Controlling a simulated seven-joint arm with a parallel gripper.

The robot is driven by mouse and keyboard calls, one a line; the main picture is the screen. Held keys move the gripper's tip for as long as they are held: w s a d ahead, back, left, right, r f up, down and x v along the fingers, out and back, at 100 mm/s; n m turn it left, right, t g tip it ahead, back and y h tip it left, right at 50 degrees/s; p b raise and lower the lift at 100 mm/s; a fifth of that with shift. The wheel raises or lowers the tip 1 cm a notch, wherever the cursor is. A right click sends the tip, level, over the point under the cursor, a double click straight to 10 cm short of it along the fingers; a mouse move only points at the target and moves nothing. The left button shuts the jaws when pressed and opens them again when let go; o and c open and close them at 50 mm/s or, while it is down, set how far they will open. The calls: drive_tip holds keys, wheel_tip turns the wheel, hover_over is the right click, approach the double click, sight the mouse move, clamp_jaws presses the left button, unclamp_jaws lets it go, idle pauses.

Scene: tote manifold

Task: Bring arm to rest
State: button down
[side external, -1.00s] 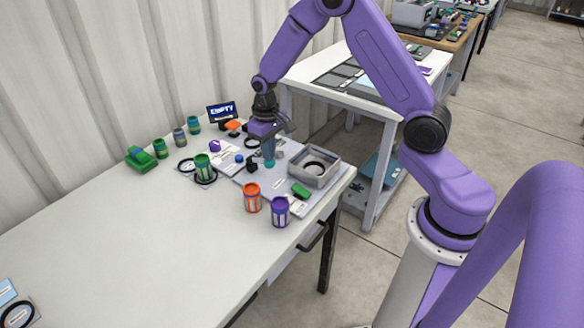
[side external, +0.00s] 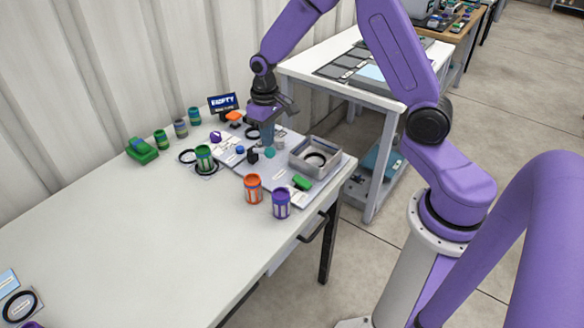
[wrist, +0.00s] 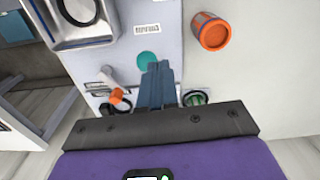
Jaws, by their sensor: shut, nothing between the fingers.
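My gripper (side external: 268,143) is above the grey board (side external: 262,183) on the white table, with its fingers pointing down. In the wrist view its fingers (wrist: 157,78) are together with nothing between them. A teal round piece (side external: 270,153) lies just below and beside the fingertips; it also shows in the wrist view (wrist: 147,60), apart from them. The gripper is behind the orange canister (side external: 253,189) and the purple canister (side external: 281,204), and left of the grey tray (side external: 314,158).
A green canister (side external: 204,158) stands left of the gripper. A second white table (side external: 352,72) stands behind on the right.

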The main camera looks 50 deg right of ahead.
drive_tip(key=s+a+r+n, duration=0.3)
drive_tip(key=s+a+r, duration=0.1)
drive_tip(key=s, duration=0.3)
drive_tip(key=s+a+r+n, duration=0.3)
drive_tip(key=s+a+r, duration=0.1)
drive_tip(key=s, duration=0.3)
drive_tip(key=s+r+n, duration=0.1)
drive_tip(key=s+n, duration=0.2)
drive_tip(key=s, duration=0.5)
drive_tip(key=s+d+r+n, duration=0.1)
drive_tip(key=s+r+n, duration=0.1)
drive_tip(key=s, duration=0.6)
drive_tip(key=shift+d+r+n, duration=0.15)
drive_tip(key=shift+d+n, duration=0.05)
drive_tip(key=shift+n, duration=0.2)
